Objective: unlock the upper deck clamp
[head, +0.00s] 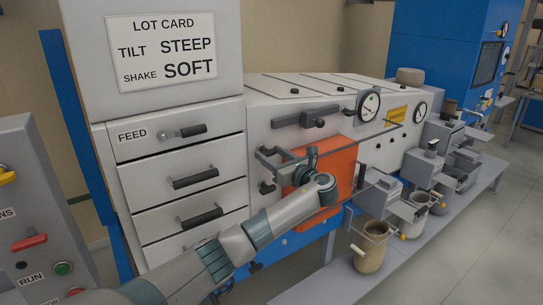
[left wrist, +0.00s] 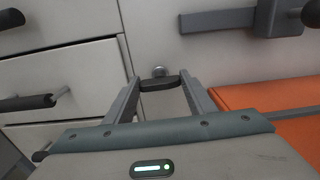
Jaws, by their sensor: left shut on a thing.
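In the left wrist view, my left gripper (left wrist: 158,92) is shut on a short dark handle (left wrist: 158,83). A round metal pivot (left wrist: 159,71) shows just beyond the handle on the pale machine front. The handle looks like that of the upper deck clamp, but no label shows there. In the head view my left gripper (head: 267,158) reaches the machine front left of the orange panel (head: 325,180), and its fingers partly hide the handle. A second dark fitting (head: 266,187) sits just below the gripper. My right gripper is not in view.
A dark bar with a block (head: 306,118) is fixed above the gripper. Drawers with dark handles (head: 195,178) stand to the left, the top one marked FEED. Gauges (head: 369,106) and a bench (head: 400,256) with containers are to the right. A control box (head: 35,200) stands at lower left.

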